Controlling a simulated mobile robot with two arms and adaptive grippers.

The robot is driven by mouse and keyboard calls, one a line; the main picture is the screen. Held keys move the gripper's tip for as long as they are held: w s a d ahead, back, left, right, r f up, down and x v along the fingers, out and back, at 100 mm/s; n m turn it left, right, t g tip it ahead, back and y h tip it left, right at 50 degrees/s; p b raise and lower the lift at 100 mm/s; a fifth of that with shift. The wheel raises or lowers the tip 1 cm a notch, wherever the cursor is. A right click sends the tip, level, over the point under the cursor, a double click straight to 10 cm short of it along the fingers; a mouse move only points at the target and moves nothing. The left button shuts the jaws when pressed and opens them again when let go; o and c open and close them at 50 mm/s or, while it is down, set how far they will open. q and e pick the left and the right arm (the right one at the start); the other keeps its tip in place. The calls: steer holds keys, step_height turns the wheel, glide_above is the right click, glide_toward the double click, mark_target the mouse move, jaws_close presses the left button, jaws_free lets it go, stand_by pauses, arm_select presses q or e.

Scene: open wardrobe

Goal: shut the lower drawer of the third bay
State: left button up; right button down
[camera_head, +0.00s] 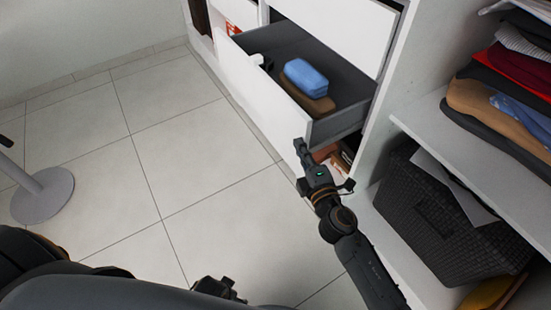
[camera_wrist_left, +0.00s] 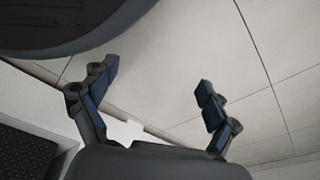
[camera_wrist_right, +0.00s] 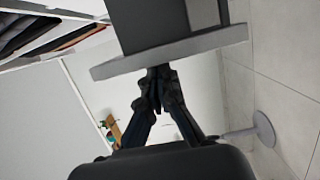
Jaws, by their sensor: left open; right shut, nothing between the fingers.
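The lower drawer (camera_head: 265,98) stands pulled out, with a white front and dark grey sides. A blue case (camera_head: 305,77) and a brown item (camera_head: 318,103) lie inside it. My right gripper (camera_head: 299,146) is shut and empty, with its tips at the near right end of the drawer front's outer face. In the right wrist view the tips (camera_wrist_right: 157,74) meet the edge of the white front panel (camera_wrist_right: 185,50); I cannot tell whether they touch. My left gripper (camera_head: 218,287) is low in the head view, away from the drawer; its fingers are apart in the left wrist view (camera_wrist_left: 158,82).
A white drawer (camera_head: 335,32) above is shut. To the right are shelves with folded clothes (camera_head: 505,75) and a dark woven basket (camera_head: 430,215). A round stand base (camera_head: 42,197) is on the floor at left. The tiled floor before the drawer is clear.

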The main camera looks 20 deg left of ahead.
mark_target(346, 119)
steer(key=w+d, duration=0.3)
steer(key=w, duration=0.1)
steer(key=shift+d, duration=0.25)
steer(key=w+d, duration=0.3)
steer(key=w+d+b, duration=0.1)
steer(key=w+d, duration=0.2)
steer(key=w, duration=0.1)
steer(key=shift+w+d+b, duration=0.15)
steer(key=shift+w+b, duration=0.05)
steer(key=shift+b, duration=0.1)
arm_select(q)
steer(key=w+r, duration=0.3)
steer(key=r, duration=0.2)
steer(key=shift+w+d+r, duration=0.2)
steer(key=shift+w+d, duration=0.1)
steer(key=shift+w, duration=0.1)
arm_select(e)
steer(key=shift+w+d, duration=0.45)
steer(key=shift+w, duration=0.1)
